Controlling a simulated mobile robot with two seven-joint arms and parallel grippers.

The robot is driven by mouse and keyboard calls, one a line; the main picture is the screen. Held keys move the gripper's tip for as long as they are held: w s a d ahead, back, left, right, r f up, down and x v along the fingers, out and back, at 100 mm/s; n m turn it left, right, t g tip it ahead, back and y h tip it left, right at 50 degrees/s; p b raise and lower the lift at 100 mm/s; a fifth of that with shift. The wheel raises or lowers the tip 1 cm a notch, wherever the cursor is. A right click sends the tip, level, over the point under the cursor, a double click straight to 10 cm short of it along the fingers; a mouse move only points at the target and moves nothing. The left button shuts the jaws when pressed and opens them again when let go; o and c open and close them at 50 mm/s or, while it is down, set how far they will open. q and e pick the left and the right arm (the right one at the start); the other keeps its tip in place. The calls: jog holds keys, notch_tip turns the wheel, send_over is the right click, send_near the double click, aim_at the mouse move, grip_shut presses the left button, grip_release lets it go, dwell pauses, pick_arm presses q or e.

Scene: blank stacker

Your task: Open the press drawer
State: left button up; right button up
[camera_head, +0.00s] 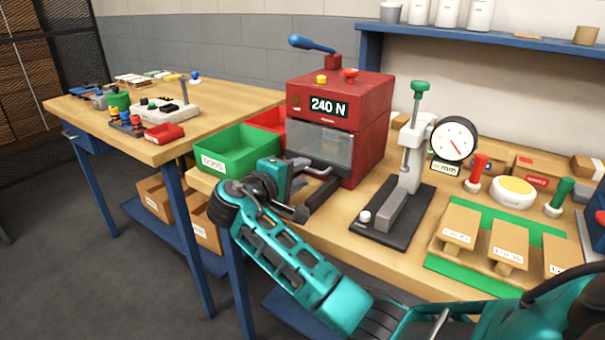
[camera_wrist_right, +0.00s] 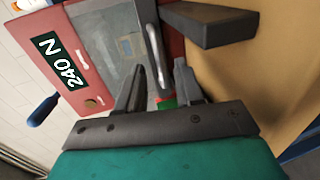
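The red press (camera_head: 340,110) stands on the wooden bench, with a "240 N" display on its front. Below the display is its drawer with a clear, see-through front (camera_head: 328,148), which looks closed. The drawer's grey bar handle (camera_head: 322,172) sticks out at the front; it also shows in the right wrist view (camera_wrist_right: 154,50). My right gripper (camera_head: 298,192) is at the front of the press. In the wrist view its two fingers (camera_wrist_right: 158,90) are apart, with the handle's end between them and gaps beside it. My left gripper is not in view.
A green bin (camera_head: 238,160) stands left of my right gripper, with a red bin (camera_head: 268,120) behind it. A dial gauge stand (camera_head: 405,190) is right of the press. A dark block (camera_wrist_right: 210,24) lies close beside the handle in the wrist view.

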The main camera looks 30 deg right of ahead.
jog(key=shift+x, duration=0.95)
grip_shut()
dwell(0.8)
